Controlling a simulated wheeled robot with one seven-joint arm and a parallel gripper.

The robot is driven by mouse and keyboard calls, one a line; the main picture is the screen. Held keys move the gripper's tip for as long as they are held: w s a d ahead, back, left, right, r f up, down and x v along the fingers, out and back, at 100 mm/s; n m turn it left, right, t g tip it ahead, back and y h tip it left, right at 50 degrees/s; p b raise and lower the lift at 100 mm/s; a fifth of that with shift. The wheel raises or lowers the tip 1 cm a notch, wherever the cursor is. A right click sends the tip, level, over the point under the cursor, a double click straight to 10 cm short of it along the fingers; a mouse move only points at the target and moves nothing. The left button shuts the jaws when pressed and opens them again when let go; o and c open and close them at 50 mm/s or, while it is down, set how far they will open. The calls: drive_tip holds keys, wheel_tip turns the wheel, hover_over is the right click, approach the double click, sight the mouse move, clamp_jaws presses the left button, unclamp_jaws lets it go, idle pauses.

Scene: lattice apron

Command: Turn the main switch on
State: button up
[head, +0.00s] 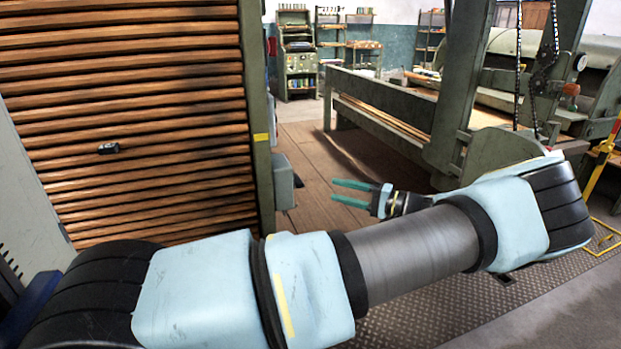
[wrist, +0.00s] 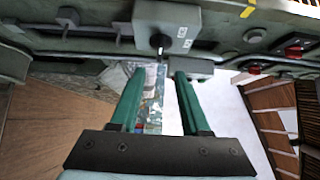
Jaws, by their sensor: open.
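In the wrist view, a grey box (wrist: 182,22) with a dark knob or short lever (wrist: 158,42) and small white labels is fixed to a green metal beam. It looks like the main switch, but I cannot read the labels or tell its setting. My gripper (wrist: 159,72) is open and empty, its two teal fingers pointing toward the box with the knob roughly ahead of the gap. They appear apart from it. In the head view my gripper (head: 334,190) points left toward a grey box (head: 283,182) on the green post; its front is not visible there.
Red buttons (wrist: 295,48) sit on the beam to the right in the wrist view. In the head view, a wooden slatted panel (head: 130,120) stands left of the post. A large green machine (head: 400,115) stands behind my gripper. Plank floor (head: 315,150) is clear between them.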

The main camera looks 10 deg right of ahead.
sight(302, 182)
drive_tip(key=p+x, duration=0.3)
drive_tip(key=x, duration=0.6)
drive_tip(key=shift+r, duration=0.1)
drive_tip(key=shift+x, duration=0.8)
clamp_jaws()
